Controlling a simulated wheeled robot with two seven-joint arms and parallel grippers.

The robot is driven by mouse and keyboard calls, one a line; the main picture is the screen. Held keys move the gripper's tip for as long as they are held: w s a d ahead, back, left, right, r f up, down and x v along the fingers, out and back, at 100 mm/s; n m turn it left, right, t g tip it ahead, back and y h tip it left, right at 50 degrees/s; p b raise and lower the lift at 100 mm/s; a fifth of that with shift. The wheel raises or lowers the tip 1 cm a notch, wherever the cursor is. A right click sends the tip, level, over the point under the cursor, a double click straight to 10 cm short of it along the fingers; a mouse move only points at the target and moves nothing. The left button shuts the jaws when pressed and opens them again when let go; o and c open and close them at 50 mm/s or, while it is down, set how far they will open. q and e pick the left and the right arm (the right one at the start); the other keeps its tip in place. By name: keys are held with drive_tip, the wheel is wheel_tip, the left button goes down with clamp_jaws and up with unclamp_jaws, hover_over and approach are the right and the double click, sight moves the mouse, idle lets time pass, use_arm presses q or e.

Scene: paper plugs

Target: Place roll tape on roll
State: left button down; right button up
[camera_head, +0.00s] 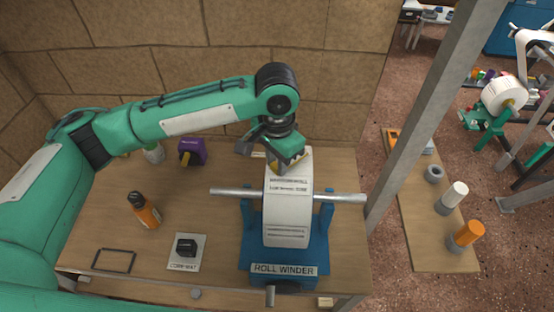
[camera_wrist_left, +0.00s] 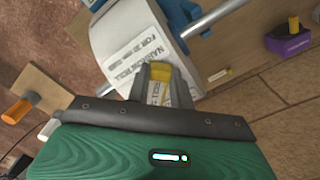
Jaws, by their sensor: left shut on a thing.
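A large white paper roll (camera_head: 288,209) with printed text sits on a metal bar in the blue roll winder (camera_head: 284,256). The roll also shows in the wrist view (camera_wrist_left: 135,40). My left gripper (camera_head: 284,167) is at the roll's upper back edge, pointing down. In the wrist view it (camera_wrist_left: 159,82) is shut on a small yellow-and-white piece, the roll tape (camera_wrist_left: 158,91), with some print on it. The tape lies close against the roll's face; I cannot tell whether it touches. My right gripper is not in view.
On the table are an orange bottle (camera_head: 145,210), a purple tape dispenser (camera_head: 192,151), a black core on a mat (camera_head: 186,248) and a black frame (camera_head: 115,261). A grey post (camera_head: 435,110) stands right of the table. A side board (camera_head: 422,225) holds several rolls.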

use_arm(q)
drive_tip(key=shift+f, duration=0.55)
drive_tip(key=c, duration=1.1)
unclamp_jaws()
drive_tip(key=shift+c, duration=0.2)
drive_tip(key=shift+r, duration=0.1)
wheel_tip(320, 180, up, 14)
drive_tip(key=b, duration=0.3)
drive_tip(key=shift+f, duration=0.2)
drive_tip(key=shift+s, duration=0.1)
